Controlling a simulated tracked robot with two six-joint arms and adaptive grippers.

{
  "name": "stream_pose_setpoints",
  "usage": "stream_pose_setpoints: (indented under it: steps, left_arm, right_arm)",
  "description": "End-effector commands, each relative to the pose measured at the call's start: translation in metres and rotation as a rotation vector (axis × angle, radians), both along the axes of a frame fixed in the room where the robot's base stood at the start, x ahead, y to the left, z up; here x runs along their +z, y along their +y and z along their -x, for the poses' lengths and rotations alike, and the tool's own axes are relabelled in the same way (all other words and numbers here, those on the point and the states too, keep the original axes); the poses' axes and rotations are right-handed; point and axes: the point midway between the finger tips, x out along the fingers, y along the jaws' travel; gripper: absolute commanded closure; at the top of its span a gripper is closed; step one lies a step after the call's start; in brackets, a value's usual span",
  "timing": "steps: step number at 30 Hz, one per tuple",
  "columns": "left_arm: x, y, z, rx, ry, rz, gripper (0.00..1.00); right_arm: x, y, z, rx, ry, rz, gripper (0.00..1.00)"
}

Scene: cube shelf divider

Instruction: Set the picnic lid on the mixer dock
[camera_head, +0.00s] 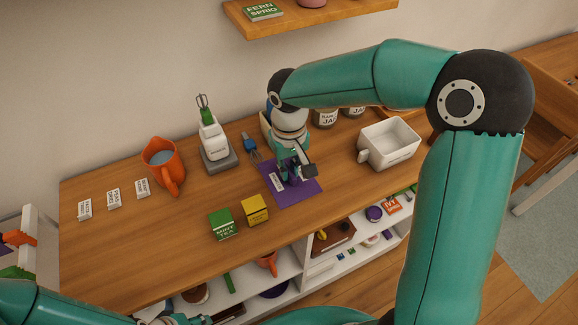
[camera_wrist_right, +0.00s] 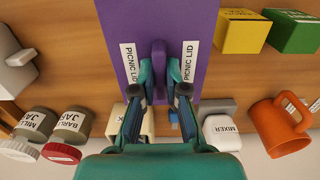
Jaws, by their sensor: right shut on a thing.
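The picnic lid (camera_head: 297,192) is a flat purple panel with white labels and a raised purple handle. In the head view it appears on or just above the wooden counter; I cannot tell which. In the right wrist view the lid (camera_wrist_right: 205,25) fills the upper middle. My right gripper (camera_head: 290,172) points down at it and is shut on its handle (camera_wrist_right: 158,62). A white mixer (camera_head: 213,143) stands left of the lid on a grey base (camera_head: 221,162), apparently the dock. The mixer (camera_wrist_right: 222,132) also shows in the wrist view. My left gripper (camera_head: 175,318) is only partly visible at the bottom edge.
An orange jug (camera_head: 163,165) stands left of the mixer. Green (camera_head: 223,224) and yellow (camera_head: 255,210) boxes stand in front of the lid. A blue-handled tool (camera_head: 250,146) lies between mixer and right gripper. A white container (camera_head: 388,145) is at right. Jars (camera_head: 325,117) stand behind.

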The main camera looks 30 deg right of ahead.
Motion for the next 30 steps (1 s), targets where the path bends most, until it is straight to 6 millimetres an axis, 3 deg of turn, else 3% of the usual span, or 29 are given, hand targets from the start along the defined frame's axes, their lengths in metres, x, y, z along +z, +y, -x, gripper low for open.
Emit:
stream_pose_setpoints:
  steps: [3,13,30]
  left_arm:
    - [-0.019,0.0,0.0,0.0,0.0,0.0,0.57]
    - [-0.048,0.0,0.0,0.0,0.0,0.0,0.57]
    - [-0.055,0.0,0.0,0.0,0.0,0.0,0.57]
  right_arm:
    - [-0.021,0.0,0.0,0.0,0.001,0.0,1.0]
    - [-0.056,0.0,0.0,-0.001,0.001,0.001,1.0]
    - [-0.064,-0.001,0.0,-0.002,0.0,0.0,1.0]
